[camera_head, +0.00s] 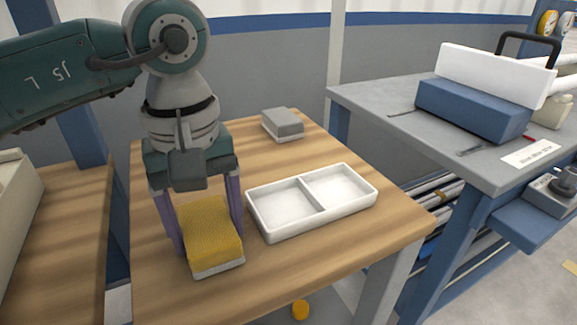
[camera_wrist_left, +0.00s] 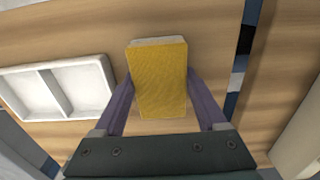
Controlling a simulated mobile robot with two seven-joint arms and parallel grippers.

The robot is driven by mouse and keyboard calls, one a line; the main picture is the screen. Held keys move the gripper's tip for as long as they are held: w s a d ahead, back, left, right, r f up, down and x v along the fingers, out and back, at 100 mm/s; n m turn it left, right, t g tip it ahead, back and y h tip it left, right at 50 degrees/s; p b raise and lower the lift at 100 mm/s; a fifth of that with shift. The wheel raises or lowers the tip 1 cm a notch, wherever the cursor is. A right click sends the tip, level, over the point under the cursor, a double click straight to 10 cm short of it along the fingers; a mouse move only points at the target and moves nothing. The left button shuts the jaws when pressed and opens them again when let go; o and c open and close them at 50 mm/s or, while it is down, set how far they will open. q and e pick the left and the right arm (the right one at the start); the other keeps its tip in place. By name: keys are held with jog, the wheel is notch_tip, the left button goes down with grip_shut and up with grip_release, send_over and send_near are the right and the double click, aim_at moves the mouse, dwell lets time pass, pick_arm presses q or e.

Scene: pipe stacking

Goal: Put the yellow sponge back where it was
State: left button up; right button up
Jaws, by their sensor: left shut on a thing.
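The yellow sponge (camera_head: 211,232) has a pale base layer along its lower edge. My left gripper (camera_head: 207,232) is shut on it, with one purple finger along each side. The sponge is low over the left front part of the wooden table; I cannot tell whether it touches the top. In the left wrist view the sponge (camera_wrist_left: 160,82) sits between the two fingers (camera_wrist_left: 160,92). A white tray (camera_head: 318,208) with two compartments stands to the right of the sponge, and both compartments are empty. My right gripper is not in view.
A grey sponge-like block (camera_head: 283,124) lies at the back of the wooden table (camera_head: 330,262). A grey workbench (camera_head: 385,115) with a blue and white block stands at the right. Bare wood surrounds the tray.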

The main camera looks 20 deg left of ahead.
aim_at(206, 223)
pick_arm(q)
jog(key=o, duration=1.1)
jog(key=shift+f, duration=0.1)
jog(key=shift+r, duration=0.2)
jog(key=shift+r+p, duration=0.3)
jog(key=shift+r, duration=0.1)
notch_tip(206, 223, up, 11)
jog(key=shift+r+p, duration=0.1)
jog(key=shift+p, duration=0.45)
